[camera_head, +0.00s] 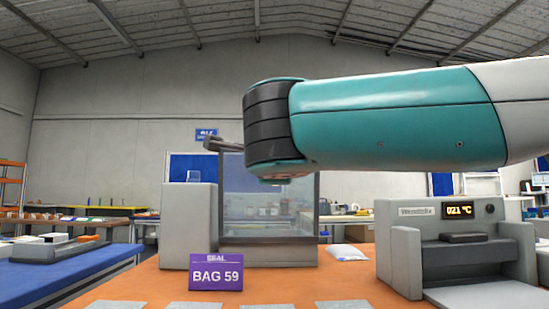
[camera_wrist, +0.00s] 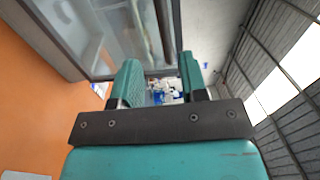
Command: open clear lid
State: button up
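The clear lid (camera_head: 262,190) is a see-through panel in a grey frame, on a box-like machine at the back of the orange table in the head view. It also shows in the wrist view (camera_wrist: 85,25) at the upper left, with a grey bar (camera_wrist: 157,32) along its edge. My gripper (camera_wrist: 157,75) shows in the wrist view with its two teal fingers apart. The bar's near end reaches toward the gap between them; whether it lies between the fingers I cannot tell. In the head view my teal arm hides the gripper and part of the frame's top.
A grey block (camera_head: 188,225) stands left of the machine, behind a purple "BAG 59" sign (camera_head: 216,272). A white pouch (camera_head: 347,252) lies to the right. A grey device with a display (camera_head: 440,245) stands further right. Pale sheets lie along the orange table's front (camera_head: 265,280).

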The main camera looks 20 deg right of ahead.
jog(key=v, duration=1.2)
jog(key=shift+s+b, duration=0.15)
jog(key=shift+b, duration=0.3)
jog(key=shift+a, duration=0.15)
